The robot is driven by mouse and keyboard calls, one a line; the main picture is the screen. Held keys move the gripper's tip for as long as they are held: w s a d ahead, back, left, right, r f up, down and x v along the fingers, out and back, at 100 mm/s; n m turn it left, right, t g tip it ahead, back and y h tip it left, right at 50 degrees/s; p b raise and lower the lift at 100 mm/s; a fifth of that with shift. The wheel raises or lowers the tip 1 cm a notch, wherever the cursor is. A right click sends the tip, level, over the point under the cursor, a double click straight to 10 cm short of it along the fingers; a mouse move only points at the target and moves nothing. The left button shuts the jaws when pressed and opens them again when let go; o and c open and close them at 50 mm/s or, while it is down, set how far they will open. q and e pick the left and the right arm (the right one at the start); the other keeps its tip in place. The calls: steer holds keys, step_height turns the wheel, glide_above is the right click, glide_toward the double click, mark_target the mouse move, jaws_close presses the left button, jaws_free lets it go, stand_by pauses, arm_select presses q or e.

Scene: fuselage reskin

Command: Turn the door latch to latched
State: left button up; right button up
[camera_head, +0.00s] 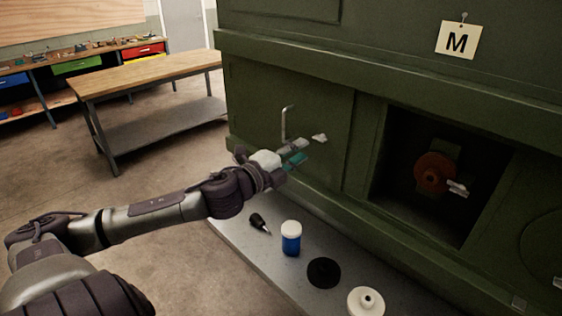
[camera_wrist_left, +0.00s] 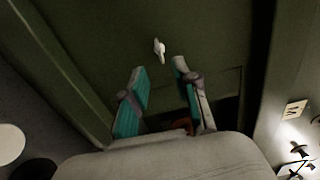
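The small pale door latch (camera_head: 319,138) sits on the green door panel (camera_head: 300,105), right of a thin bent metal handle (camera_head: 285,122). In the head view its tab looks roughly level. It also shows in the left wrist view (camera_wrist_left: 159,50), just beyond the fingertips. My left gripper (camera_head: 303,151) is just below and left of the latch. In the left wrist view the gripper (camera_wrist_left: 160,70) is open, with its teal pads apart and nothing between them. I see a gap between fingertips and latch. My right gripper is not in view.
Right of the door is an open recess with a red round part (camera_head: 434,172). Below, a grey ledge (camera_head: 245,240) carries a blue jar (camera_head: 291,239), a black bottle (camera_head: 259,222), a black disc (camera_head: 323,272) and a white spool (camera_head: 366,301). A wooden bench (camera_head: 150,72) stands behind left.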

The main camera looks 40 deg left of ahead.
arm_select(q)
steer(key=shift+s+a, duration=0.2)
steer(key=shift+s, duration=2.55)
